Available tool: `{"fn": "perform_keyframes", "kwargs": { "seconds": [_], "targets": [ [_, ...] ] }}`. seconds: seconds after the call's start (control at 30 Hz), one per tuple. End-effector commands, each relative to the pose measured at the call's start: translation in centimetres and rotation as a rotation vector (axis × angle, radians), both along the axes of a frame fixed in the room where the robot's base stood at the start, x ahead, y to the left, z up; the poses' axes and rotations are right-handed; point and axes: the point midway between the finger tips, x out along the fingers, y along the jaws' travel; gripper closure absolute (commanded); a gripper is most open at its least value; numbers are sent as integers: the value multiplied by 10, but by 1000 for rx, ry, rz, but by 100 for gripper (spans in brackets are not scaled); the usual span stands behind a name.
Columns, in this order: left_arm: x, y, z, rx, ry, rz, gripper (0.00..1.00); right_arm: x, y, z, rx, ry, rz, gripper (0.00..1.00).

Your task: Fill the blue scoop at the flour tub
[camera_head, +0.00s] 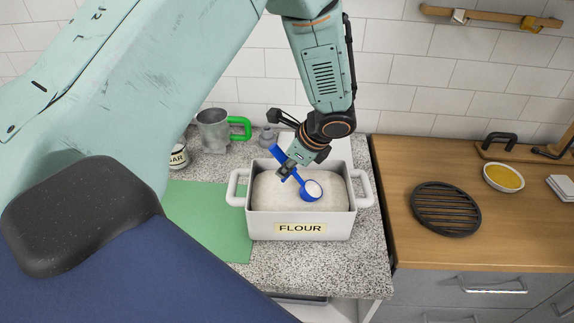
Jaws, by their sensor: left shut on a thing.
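The flour tub (301,228) is a white two-handled box with a FLOUR label, standing on the speckled counter. A mound of pale flour (275,190) fills it. My left gripper (286,172) is above the tub, shut on the handle of the blue scoop (306,196). The scoop's bowl is over the flour near the tub's middle and shows white stuff inside. I cannot tell whether the bowl touches the flour's surface. My right gripper is not in view.
A metal mug with a green handle (214,131) and a partly hidden sugar jar (178,157) stand behind left. A green mat (215,215) lies left of the tub. On the wooden counter at right are a black trivet (446,208) and a bowl with yellow contents (503,178).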

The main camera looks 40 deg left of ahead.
Motion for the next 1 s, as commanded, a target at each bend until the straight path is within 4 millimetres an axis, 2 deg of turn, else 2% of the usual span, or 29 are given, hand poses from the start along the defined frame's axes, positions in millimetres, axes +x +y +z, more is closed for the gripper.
{"fn": "perform_keyframes", "kwargs": {
  "seconds": [0.73, 1.0],
  "targets": [
    [-2, 6, 47, -5, -3, 0, 100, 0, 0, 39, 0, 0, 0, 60],
    [-8, 20, 52, -154, -64, 5, 100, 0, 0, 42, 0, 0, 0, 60]
  ]
}}
